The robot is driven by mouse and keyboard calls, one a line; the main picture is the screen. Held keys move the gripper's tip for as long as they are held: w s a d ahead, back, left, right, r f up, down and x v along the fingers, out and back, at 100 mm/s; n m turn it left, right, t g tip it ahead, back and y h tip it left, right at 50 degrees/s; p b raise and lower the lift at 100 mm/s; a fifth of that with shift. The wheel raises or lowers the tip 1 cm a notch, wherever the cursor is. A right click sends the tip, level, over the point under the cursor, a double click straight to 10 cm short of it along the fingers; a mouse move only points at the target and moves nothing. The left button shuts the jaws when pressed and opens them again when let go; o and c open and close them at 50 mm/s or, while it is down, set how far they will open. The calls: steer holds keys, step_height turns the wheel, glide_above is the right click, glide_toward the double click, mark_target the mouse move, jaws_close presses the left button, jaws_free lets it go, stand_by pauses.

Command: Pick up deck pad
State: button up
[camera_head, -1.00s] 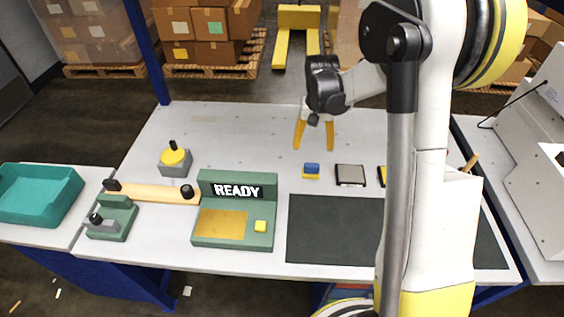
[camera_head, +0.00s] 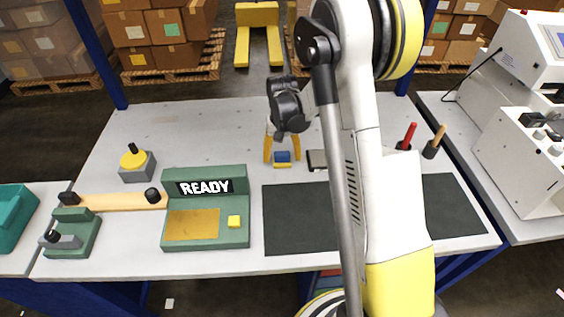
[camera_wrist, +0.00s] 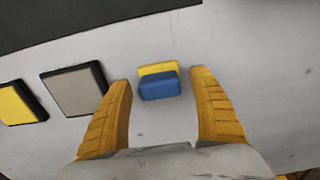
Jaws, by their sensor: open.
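A small blue and yellow pad (camera_head: 283,156), likely the deck pad, lies on the grey table behind the dark mat. In the wrist view the pad (camera_wrist: 159,86) shows its blue part in front of its yellow part. My gripper (camera_head: 282,160) is open, pointing down, with its yellow fingers on either side of the pad in the picture. In the wrist view the gripper (camera_wrist: 161,78) has a gap to the pad on both sides. I cannot tell how far the fingertips are above the table.
A grey square pad with a dark rim (camera_wrist: 74,90) lies close to the left finger in the wrist view, a yellow one (camera_wrist: 17,103) beyond it. The dark mat (camera_head: 300,220), green READY box (camera_head: 205,240) and tool holders (camera_head: 431,151) stand around. Open table lies behind.

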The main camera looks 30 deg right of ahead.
steer(key=shift+c, duration=0.2)
steer(key=c, duration=1.2)
steer(key=shift+c, duration=0.2)
steer(key=shift+r, duration=0.1)
